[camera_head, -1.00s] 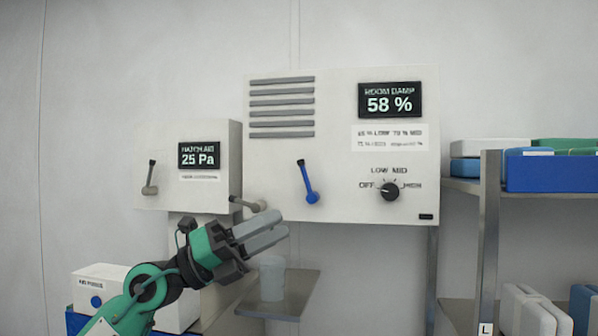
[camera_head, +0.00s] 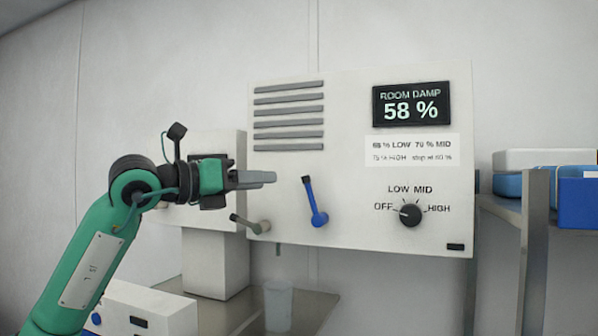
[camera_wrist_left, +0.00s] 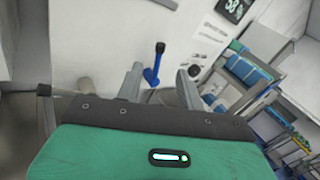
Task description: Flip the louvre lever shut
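A blue lever (camera_head: 314,202) with a black tip sits on the white panel below the louvre slats (camera_head: 289,117). It points up, leaning slightly left from its round pivot. My left gripper (camera_head: 262,178) is level in front of the panel's left part, up and left of the blue lever, apart from it and empty. In the left wrist view, its two fingers (camera_wrist_left: 160,85) are spread, and the blue lever (camera_wrist_left: 153,66) shows between and beyond them. The slats look closely spaced; I cannot tell their exact angle. My right gripper is not in view.
A grey lever (camera_head: 250,224) juts near the panel's lower left edge. A dial (camera_head: 410,214) and a 58 % display (camera_head: 411,104) are on the right of the panel. A translucent cup (camera_head: 278,306) stands on a shelf below. Metal shelving (camera_head: 536,240) stands right.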

